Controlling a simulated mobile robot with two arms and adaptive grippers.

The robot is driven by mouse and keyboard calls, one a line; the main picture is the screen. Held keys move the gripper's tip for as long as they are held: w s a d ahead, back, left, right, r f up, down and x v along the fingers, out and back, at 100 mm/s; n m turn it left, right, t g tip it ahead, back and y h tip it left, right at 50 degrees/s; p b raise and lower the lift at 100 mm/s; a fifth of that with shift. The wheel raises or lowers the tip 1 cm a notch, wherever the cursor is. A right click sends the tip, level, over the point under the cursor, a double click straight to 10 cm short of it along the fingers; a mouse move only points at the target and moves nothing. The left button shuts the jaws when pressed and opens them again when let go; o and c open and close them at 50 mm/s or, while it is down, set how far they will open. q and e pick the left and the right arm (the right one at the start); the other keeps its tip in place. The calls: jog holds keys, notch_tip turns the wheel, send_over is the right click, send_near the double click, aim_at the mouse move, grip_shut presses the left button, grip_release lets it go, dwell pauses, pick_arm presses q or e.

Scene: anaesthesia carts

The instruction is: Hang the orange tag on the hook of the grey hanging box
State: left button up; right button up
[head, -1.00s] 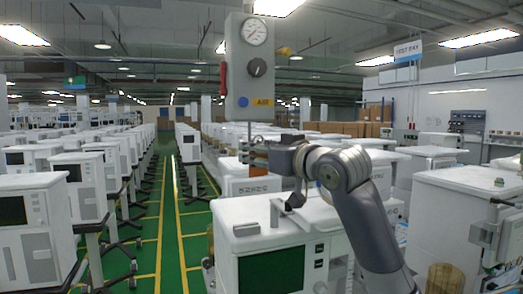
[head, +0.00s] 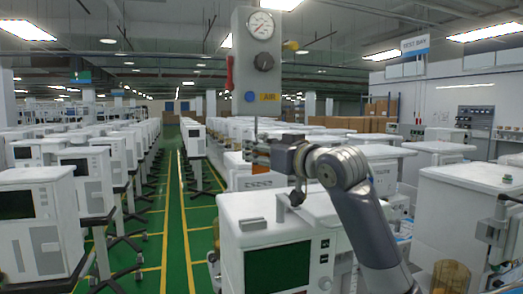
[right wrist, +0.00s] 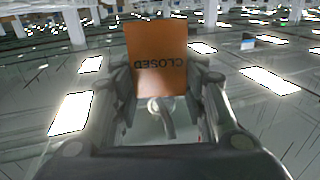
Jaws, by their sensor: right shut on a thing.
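The grey hanging box (head: 257,62) hangs upright in the head view, with a gauge, a dark knob, a blue button and a yellow AIR label. A red lever is on its left side. I cannot clearly make out its hook. My right gripper (head: 262,155) is just below the box, at the end of my arm from the right. In the right wrist view my right gripper (right wrist: 163,108) is shut on the orange tag (right wrist: 160,57), which reads CLOSED upside down. A grey curved piece shows between the fingers below the tag. My left gripper is not in view.
A white cart (head: 275,245) with a dark screen stands below my right gripper. Another white cart (head: 470,220) is at the right. Rows of carts line the left. A green aisle (head: 176,225) with yellow lines is free between the rows.

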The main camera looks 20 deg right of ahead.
jog(key=o, duration=0.9)
